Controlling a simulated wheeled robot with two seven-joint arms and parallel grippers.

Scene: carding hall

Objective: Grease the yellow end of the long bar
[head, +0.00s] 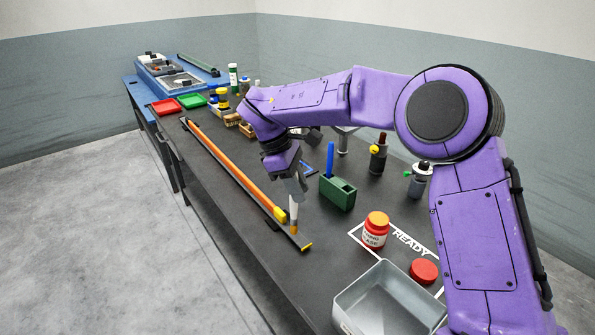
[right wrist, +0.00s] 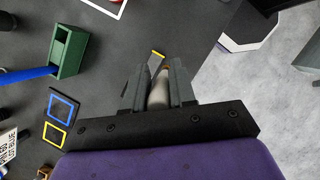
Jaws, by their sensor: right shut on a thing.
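A long orange bar (head: 232,165) lies along the bench with a yellow end (head: 280,214). Beside it runs a dark strip whose near tip is also yellow (head: 306,246); that tip shows in the right wrist view (right wrist: 158,53). My right gripper (head: 295,192) is shut on a pale brush-like tool (head: 294,212), which also shows between the fingers in the right wrist view (right wrist: 158,92). The tool points down, its orange-tan tip beside the bar's yellow end; I cannot tell whether they touch. A red-orange jar (head: 375,232) with a white label stands to the right. My left gripper is out of view.
A red lid (head: 424,271) and a grey tray (head: 350,304) are at the near right. Red (head: 165,106) and green trays and bottles stand farther back. Floor is clear at left.

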